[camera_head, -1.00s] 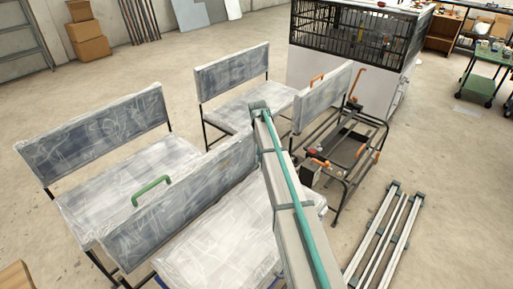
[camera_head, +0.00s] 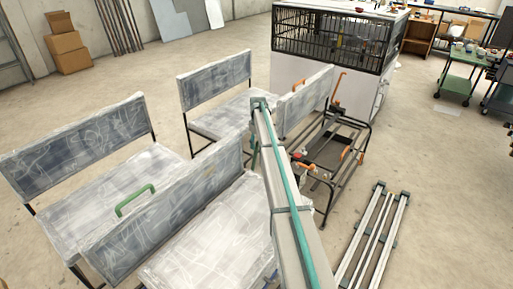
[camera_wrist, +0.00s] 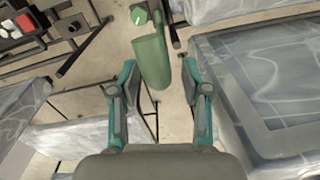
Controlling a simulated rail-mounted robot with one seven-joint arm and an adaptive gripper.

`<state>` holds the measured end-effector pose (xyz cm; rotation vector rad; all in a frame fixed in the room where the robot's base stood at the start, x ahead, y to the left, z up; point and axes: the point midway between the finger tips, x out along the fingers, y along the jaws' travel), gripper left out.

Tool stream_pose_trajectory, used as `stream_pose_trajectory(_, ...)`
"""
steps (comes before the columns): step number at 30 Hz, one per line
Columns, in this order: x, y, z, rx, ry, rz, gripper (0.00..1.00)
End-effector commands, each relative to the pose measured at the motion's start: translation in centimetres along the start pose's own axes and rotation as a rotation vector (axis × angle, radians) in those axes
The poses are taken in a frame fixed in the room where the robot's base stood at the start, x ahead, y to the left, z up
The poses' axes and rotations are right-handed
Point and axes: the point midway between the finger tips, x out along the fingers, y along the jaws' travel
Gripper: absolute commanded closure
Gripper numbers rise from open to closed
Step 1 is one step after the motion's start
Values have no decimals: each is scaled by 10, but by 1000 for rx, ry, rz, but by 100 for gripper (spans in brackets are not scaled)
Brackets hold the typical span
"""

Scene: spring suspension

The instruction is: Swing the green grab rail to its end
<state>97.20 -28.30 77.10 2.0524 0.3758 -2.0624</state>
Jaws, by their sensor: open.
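In the wrist view a green rail-like piece (camera_wrist: 152,60) reaches down from a green knob-like part (camera_wrist: 140,16), and its lower end is between the fingers. My gripper (camera_wrist: 157,78) is open around that end, with a gap on both sides; I see no contact. My arm hides the gripper in the head view.
Several wrapped seats stand close around my arm, one beside the gripper (camera_wrist: 275,85). A black frame with orange handles (camera_head: 330,160) stands right of my arm. Pale rails (camera_head: 375,235) lie on the floor at the right. Open floor (camera_head: 440,190) lies farther right.

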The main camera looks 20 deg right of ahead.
Motion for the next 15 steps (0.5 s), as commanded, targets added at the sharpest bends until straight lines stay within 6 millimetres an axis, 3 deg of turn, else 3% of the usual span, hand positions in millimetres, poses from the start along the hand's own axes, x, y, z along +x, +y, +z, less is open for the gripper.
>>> stream_pose_trajectory(6,23,0,0,0,-1,0,52)
stream_pose_trajectory(15,30,0,0,0,-1,0,52)
